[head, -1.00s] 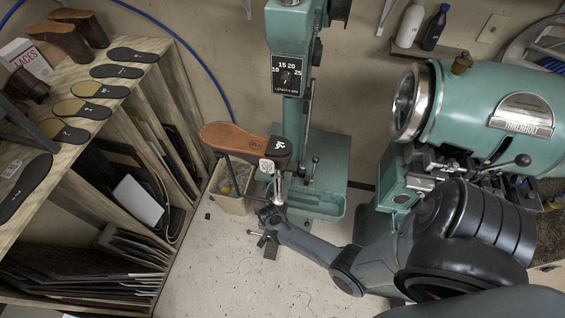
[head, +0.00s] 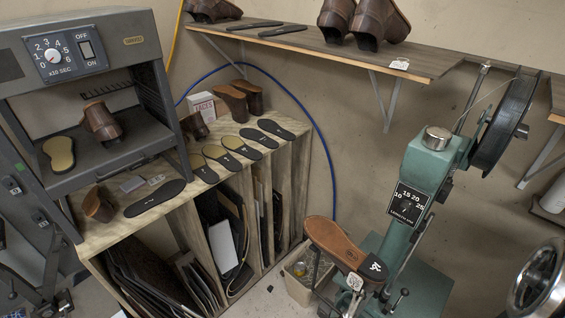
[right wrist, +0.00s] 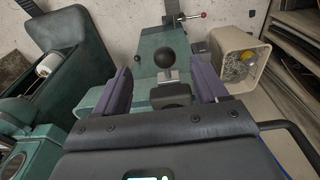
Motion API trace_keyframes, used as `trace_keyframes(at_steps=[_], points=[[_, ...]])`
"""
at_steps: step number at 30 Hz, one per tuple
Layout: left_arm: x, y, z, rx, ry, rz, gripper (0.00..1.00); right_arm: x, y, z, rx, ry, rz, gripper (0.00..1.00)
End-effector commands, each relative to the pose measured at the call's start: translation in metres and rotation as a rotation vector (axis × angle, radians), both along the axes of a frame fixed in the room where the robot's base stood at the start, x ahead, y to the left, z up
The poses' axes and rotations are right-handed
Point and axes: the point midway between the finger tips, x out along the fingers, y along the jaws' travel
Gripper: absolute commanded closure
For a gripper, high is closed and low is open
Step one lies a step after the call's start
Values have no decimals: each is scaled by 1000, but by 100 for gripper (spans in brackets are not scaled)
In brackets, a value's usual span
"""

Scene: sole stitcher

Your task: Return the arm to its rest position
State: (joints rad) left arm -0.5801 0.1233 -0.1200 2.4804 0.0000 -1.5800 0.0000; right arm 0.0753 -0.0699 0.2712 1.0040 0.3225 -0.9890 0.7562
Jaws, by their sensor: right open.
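My right gripper (right wrist: 163,88) is open in the right wrist view, with its two purple fingers apart. A black ball knob (right wrist: 170,57) on a short metal stem shows between and beyond the fingers. I cannot tell whether anything touches them, and no held object shows. My right arm is out of the head view. No left gripper can be made out in either current view. A shoe with a brown sole and black heel (head: 335,241) sits sole up on the green stitching machine (head: 421,165).
A wooden shelf unit (head: 112,232) with several soles on top stands at left, below a grey heater cabinet (head: 131,36). A wall shelf (head: 330,50) holds brown shoes. A beige bin (head: 298,285) stands beside the stitcher; it also shows in the right wrist view (right wrist: 240,60).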

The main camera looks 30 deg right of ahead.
Motion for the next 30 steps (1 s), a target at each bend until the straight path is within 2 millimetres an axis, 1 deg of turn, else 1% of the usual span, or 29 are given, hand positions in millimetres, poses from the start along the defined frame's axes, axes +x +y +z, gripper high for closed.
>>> trace_keyframes(at_steps=[5,8,9,10,12,14,17,20,21,23,24,26,27,29,30], points=[[0,1,0,4,0,-3,57,-39,-5,-17,-7,53,2,28],[0,1,0,4,0,-3,57,-74,-11,-28,-22,96,15,28],[0,1,0,4,0,-3,57,-88,-17,-28,-39,103,27,28],[0,1,0,4,-1,-3,57,-95,-22,-26,-51,100,40,28],[0,1,0,4,-1,-2,57,-103,-29,-16,-78,80,81,28],[0,1,0,3,1,-1,57,-106,-31,-3,-90,61,123,28],[0,0,0,-1,1,1,57,-105,-25,24,-99,28,228,28],[0,-1,0,-5,1,4,57,-102,-10,62,-98,-9,373,28],[0,-2,0,-7,0,4,57,-99,0,79,-95,-26,443,28],[0,-2,0,-8,0,6,57,-96,16,108,-89,-51,550,28],[0,-2,0,-9,0,5,57,-94,27,129,-87,-70,624,28],[0,-2,0,-9,0,6,57,-92,46,160,-82,-98,735,28],[0,-2,0,-9,0,6,57,-91,57,182,-82,-117,810,28],[0,-2,0,-9,0,6,57,-90,74,213,-84,-145,917,28],[0,-2,0,-9,0,6,57,-89,84,234,-87,-165,986,28]])
